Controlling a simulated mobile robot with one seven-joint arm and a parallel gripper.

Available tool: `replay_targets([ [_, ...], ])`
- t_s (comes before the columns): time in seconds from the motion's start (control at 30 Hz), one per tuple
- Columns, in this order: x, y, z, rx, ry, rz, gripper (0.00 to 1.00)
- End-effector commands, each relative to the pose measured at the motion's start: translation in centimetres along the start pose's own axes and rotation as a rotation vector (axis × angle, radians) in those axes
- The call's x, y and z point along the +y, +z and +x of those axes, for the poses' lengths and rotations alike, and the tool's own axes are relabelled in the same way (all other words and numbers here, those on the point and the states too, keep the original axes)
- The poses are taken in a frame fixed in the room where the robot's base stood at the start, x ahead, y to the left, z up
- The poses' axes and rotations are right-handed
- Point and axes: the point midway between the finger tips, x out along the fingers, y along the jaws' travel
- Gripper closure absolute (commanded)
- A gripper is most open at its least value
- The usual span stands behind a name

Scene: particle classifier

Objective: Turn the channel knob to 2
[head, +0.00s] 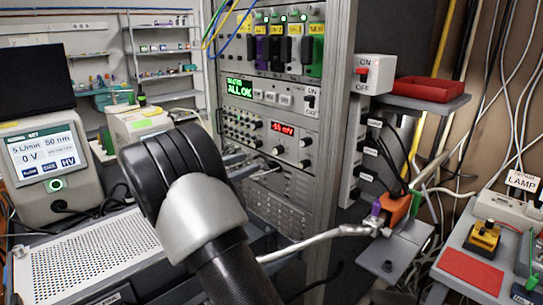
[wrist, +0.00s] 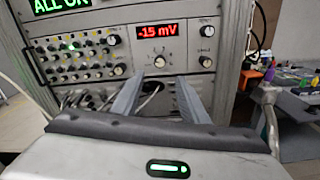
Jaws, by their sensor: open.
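The channel knob appears to be the small pale knob (wrist: 160,62) below the red "-15 mV" display (wrist: 170,31) in the wrist view. Small marks surround it, but I cannot read its setting. The same display (head: 282,128) shows on the rack in the head view, with the knob (head: 278,150) below it. My gripper (wrist: 161,82) is open and empty in the wrist view. Its two fingers point at the panel, one on each side below the knob, and the knob shows between and above the tips. I cannot tell whether they touch the panel.
Two dark knobs (wrist: 206,46) sit right of the display. A panel of many small knobs (wrist: 80,55) lies to the left. Cables hang below the panel. An ON/OFF box (head: 375,74) and red tray (head: 430,90) stand right of the rack.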

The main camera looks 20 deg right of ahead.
Motion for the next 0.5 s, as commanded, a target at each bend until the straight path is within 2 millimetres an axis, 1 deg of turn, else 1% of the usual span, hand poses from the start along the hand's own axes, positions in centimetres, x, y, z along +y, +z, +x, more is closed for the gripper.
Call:
replay_targets([
  [0.03,-0.1,-0.1,1.3,-0.001,-0.003,0.001,0.60],
  [0.3,-0.1,-0.2,7.1,0.000,-0.004,0.001,0.60],
  [0.4,-0.1,-0.1,8.9,0.000,-0.002,0.001,0.60],
  [0.5,-0.1,-0.1,10.2,0.001,-0.002,0.000,0.60],
])
